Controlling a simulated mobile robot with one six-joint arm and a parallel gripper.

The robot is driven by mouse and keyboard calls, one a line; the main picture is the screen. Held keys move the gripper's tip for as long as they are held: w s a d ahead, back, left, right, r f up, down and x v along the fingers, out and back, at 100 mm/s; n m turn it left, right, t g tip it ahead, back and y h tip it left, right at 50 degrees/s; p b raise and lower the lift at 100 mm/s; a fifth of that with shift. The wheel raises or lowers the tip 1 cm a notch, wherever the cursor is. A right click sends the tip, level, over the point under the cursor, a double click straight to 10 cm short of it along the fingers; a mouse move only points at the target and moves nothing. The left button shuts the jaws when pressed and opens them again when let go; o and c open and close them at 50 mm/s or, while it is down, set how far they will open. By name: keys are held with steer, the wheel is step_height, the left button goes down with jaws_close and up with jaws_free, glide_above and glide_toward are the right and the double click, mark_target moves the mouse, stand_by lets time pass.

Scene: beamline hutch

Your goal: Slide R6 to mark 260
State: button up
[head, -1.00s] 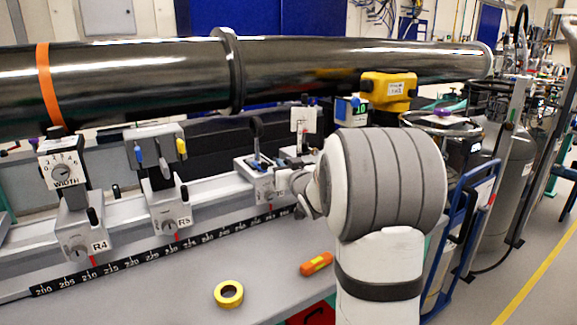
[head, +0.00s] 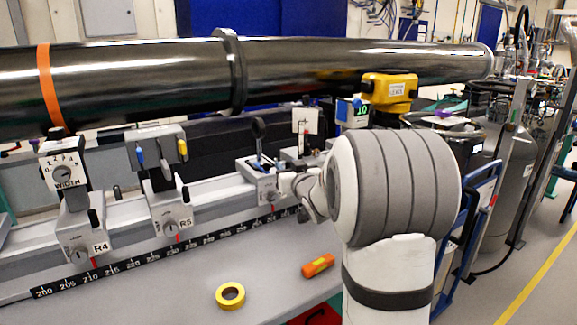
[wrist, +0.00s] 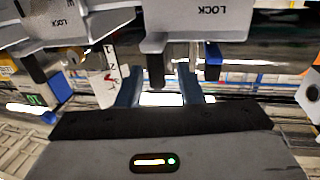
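Carriages R4 (head: 85,235) and R5 (head: 170,212) stand on the rail with readable labels. A third carriage (head: 262,180), the one after R5, is probably R6; its label is unreadable. It carries a dark lever, and a red pointer below it meets the black scale (head: 140,264). Mark 260 cannot be made out; my arm covers the scale's right part. My gripper (head: 296,186) is close to this carriage's right side. In the wrist view my gripper's fingers (wrist: 160,92) are apart, below a grey carriage marked LOCK (wrist: 205,18).
Another carriage with a white card (head: 304,122) stands behind my gripper. A long black tube (head: 130,80) runs above the rail. Yellow tape (head: 230,296) and an orange object (head: 318,265) lie on the bench. A blue cart (head: 470,215) stands at the right.

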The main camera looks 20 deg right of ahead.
steer(key=s, duration=0.6)
steer(key=shift+s, duration=0.3)
steer(key=s+a+g+p, duration=0.4)
steer(key=s+g, duration=0.1)
steer(key=s, duration=0.5)
steer(key=s+a+g+p, duration=0.5)
steer(key=s, duration=0.5)
steer(key=s+a+r+g+p, duration=0.1)
steer(key=s+a+g+p, duration=0.4)
steer(key=s, duration=0.6)
steer(key=shift+r, duration=0.1)
steer(key=shift+o, duration=0.3)
steer(key=shift+s, duration=0.1)
